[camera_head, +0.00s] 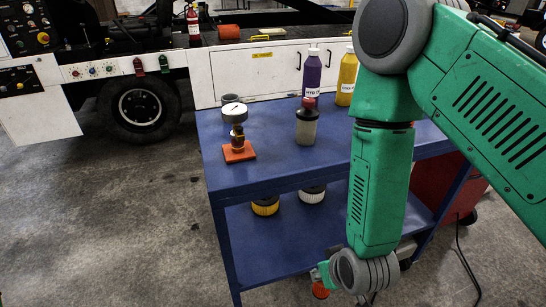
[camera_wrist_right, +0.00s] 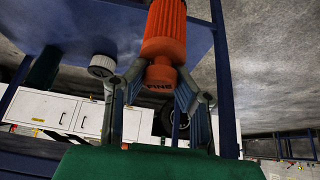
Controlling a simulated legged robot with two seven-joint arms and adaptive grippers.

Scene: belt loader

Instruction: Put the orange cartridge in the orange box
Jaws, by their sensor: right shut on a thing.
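The orange cartridge (camera_wrist_right: 165,28) is a ribbed cylinder with a narrower smooth neck in the right wrist view. My right gripper (camera_wrist_right: 160,78) is shut on its neck, one finger on each side. In the head view my right gripper (camera_head: 322,277) is low by the front of the blue cart, partly hidden by my own arm. Only a small piece of the orange cartridge (camera_head: 320,291) shows there. I cannot make out an orange box in either view. My left gripper is not in view.
The blue cart (camera_head: 275,178) carries a gauge (camera_head: 234,110), a valve on an orange-red base (camera_head: 238,152), a dark jar (camera_head: 306,125), a purple bottle (camera_head: 312,75) and a yellow bottle (camera_head: 347,78). Its lower shelf holds a yellow filter (camera_head: 265,206) and a white filter (camera_head: 312,194). Floor at left is clear.

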